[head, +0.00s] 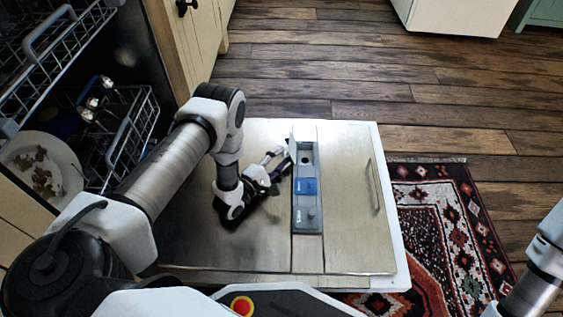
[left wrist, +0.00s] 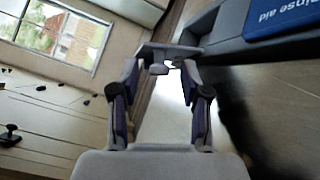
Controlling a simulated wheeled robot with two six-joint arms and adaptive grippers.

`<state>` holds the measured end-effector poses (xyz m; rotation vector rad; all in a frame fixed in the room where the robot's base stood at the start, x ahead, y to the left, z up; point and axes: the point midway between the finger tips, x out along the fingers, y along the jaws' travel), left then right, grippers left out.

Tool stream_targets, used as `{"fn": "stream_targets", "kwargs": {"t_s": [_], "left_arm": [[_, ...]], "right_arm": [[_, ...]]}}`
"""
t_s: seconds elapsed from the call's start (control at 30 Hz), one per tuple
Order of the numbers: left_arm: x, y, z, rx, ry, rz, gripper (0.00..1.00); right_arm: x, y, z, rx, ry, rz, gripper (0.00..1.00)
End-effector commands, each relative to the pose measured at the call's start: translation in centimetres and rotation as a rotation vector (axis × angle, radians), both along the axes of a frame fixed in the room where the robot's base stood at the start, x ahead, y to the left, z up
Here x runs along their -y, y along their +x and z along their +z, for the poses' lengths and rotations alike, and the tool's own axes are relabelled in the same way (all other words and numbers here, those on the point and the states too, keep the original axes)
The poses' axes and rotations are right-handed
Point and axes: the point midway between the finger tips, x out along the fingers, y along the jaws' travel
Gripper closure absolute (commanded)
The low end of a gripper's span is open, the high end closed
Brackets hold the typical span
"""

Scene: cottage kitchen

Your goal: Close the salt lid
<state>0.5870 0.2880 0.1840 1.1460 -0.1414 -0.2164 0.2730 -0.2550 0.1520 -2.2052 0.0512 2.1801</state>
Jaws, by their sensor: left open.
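The grey dispenser panel (head: 314,225) is set into the inner face of the lowered dishwasher door. Its far compartment (head: 305,160) is uncovered and shows a dark round hole. A thin grey lid (head: 291,150) stands raised along that compartment's left edge; I take it for the salt lid. My left gripper (head: 281,158) is open just left of the raised lid, low over the door. In the left wrist view, a grey plate-like part (left wrist: 168,50) lies at the fingertips; I cannot tell whether they touch it. My right gripper is out of view.
The blue rinse aid lid (head: 305,187) lies flat in the panel's middle, with a round knob (head: 311,212) nearer me. The metal door (head: 350,240) is otherwise clear. Dish racks (head: 130,120) and a soiled plate (head: 40,168) are at left; a patterned rug (head: 440,220) lies right.

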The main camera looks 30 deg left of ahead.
Motion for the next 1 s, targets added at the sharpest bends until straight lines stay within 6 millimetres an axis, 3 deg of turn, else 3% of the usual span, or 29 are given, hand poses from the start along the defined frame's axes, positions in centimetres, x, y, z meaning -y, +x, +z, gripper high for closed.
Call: {"fn": "stream_targets", "kwargs": {"t_s": [0.3, 0.43, 0.77, 1.0], "left_arm": [[0.2, 0.8, 0.1, -0.001, 0.000, 0.002, 0.54], [0.2, 0.8, 0.1, -0.001, 0.000, 0.002, 1.00], [0.2, 0.8, 0.2, -0.005, 0.009, 0.001, 1.00], [0.5, 0.9, 0.8, -0.035, 0.072, 0.000, 1.00]], "right_arm": [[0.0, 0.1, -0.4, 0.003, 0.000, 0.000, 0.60], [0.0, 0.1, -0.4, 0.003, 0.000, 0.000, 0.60], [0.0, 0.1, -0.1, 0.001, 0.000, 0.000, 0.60], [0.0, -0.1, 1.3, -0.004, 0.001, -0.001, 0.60]]}}
